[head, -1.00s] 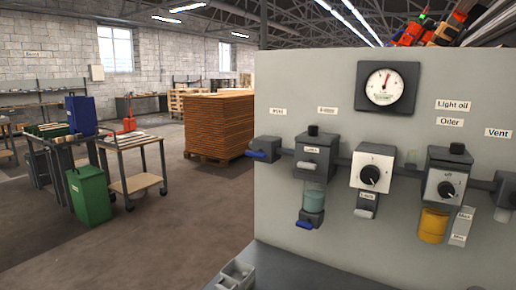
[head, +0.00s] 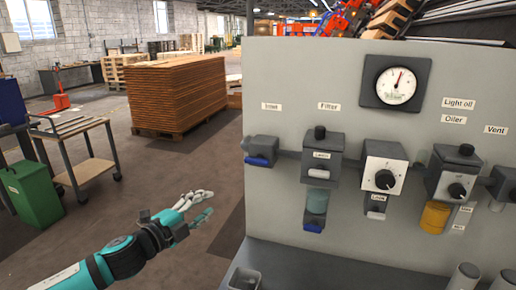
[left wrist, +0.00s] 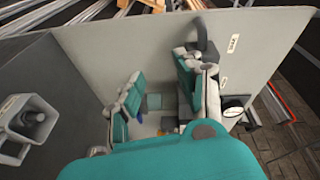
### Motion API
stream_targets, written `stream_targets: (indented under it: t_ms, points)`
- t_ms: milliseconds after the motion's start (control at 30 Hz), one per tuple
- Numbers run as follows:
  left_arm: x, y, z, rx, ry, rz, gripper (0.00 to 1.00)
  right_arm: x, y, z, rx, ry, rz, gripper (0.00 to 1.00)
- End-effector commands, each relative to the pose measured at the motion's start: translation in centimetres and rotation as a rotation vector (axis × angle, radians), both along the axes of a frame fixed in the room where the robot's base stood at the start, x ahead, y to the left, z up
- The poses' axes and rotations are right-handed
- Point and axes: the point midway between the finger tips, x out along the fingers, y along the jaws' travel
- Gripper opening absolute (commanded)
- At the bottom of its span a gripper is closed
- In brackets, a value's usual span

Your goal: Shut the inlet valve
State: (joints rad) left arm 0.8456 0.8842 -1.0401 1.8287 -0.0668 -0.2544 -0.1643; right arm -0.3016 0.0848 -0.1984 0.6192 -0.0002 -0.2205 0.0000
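The inlet valve (head: 263,147) is a dark grey block with a blue lever (head: 257,161) at its lower front. It sits at the left edge of the grey panel, under a label reading Inlet (head: 271,106). The blue lever looks roughly horizontal. My left gripper (head: 209,203), with teal and pale fingers, is left of and below the valve, apart from it. Its fingers are spread and empty. In the left wrist view the open fingers (left wrist: 158,88) face the panel, with a small blue part (left wrist: 139,118) between them that I cannot identify. My right gripper is not in view.
The panel also carries a filter (head: 320,150), a regulator (head: 382,170), an oiler (head: 452,175) and a round gauge (head: 396,85). A dark ledge (head: 330,265) juts out below. A board stack (head: 178,95) and a cart (head: 85,150) stand left. The floor between is clear.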

Motion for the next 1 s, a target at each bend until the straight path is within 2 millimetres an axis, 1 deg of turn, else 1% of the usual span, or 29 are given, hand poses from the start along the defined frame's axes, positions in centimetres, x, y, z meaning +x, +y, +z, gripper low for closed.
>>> stream_targets:
  t_ms: [33,100,200,267,333,467,700,1000]
  points:
    - [-1.5,-0.6,3.6,0.046,-0.055,-0.042,0.36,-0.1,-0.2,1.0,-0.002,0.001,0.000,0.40]
    - [-3.4,-1.5,6.1,0.089,-0.104,-0.085,0.36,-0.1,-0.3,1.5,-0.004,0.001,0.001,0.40]
    - [-5.0,-2.1,8.0,0.125,-0.144,-0.120,0.36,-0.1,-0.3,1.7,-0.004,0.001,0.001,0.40]
    - [-5.5,-2.4,8.5,0.135,-0.157,-0.132,0.36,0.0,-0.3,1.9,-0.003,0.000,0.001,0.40]
    - [-5.4,-2.8,8.7,0.139,-0.162,-0.137,0.36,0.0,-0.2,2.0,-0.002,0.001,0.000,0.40]
    - [-4.1,-3.9,8.8,0.138,-0.162,-0.137,0.36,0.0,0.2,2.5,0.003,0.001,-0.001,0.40]
    - [-0.2,-7.3,8.9,0.137,-0.161,-0.136,0.36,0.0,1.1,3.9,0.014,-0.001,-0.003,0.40]
    - [4.7,-11.5,8.8,0.135,-0.160,-0.136,0.36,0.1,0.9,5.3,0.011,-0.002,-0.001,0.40]
